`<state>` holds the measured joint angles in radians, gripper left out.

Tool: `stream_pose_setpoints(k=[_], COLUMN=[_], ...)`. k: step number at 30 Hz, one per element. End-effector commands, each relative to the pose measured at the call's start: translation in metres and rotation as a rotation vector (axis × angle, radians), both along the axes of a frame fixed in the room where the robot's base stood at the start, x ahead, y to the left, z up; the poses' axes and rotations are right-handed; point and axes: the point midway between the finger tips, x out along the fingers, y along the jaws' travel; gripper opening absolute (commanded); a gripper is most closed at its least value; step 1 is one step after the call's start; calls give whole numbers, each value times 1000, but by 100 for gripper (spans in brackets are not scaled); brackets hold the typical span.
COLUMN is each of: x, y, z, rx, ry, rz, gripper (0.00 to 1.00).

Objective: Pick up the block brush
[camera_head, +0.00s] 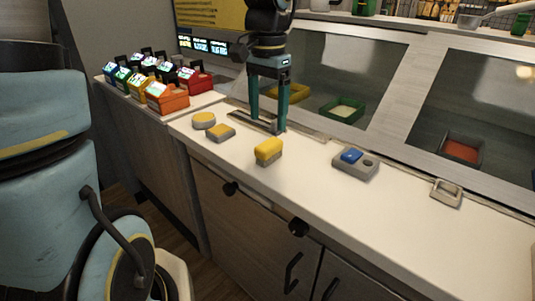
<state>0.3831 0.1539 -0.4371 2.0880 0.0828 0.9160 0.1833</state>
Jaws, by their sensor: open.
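The block brush appears to be the yellow-topped block with a pale lower part (268,151), on the white counter (400,222) near its front edge. I cannot be sure, as other pads look similar. My gripper (268,122) points down behind this block, farther back on the counter. Its two teal fingers are spread apart and are clear of the block. A flat grey and dark object (241,125) lies by the fingertips, partly hidden by them; I cannot tell whether they touch it.
A round yellow-topped pad (204,120) and a flat yellow-topped pad (220,133) lie left. A grey holder with a blue piece (355,163) and a metal frame (446,192) lie right. Coloured boxes (168,97) stand far left. Glass panels line the back.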

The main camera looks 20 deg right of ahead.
Motion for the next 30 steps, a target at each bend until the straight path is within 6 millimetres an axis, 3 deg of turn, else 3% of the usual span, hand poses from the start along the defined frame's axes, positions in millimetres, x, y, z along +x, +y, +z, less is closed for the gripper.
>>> stream_pose_setpoints(k=[3, 11, 21, 30], x=[0, 0, 2, 3], y=[0, 0, -3, -3], z=[-19, -39, -82, -86], rx=[2, 1, 1, -1], ry=[3, 3, 3, 0], rz=[0, 1, 1, 1], gripper=[80, 80, 80, 79])
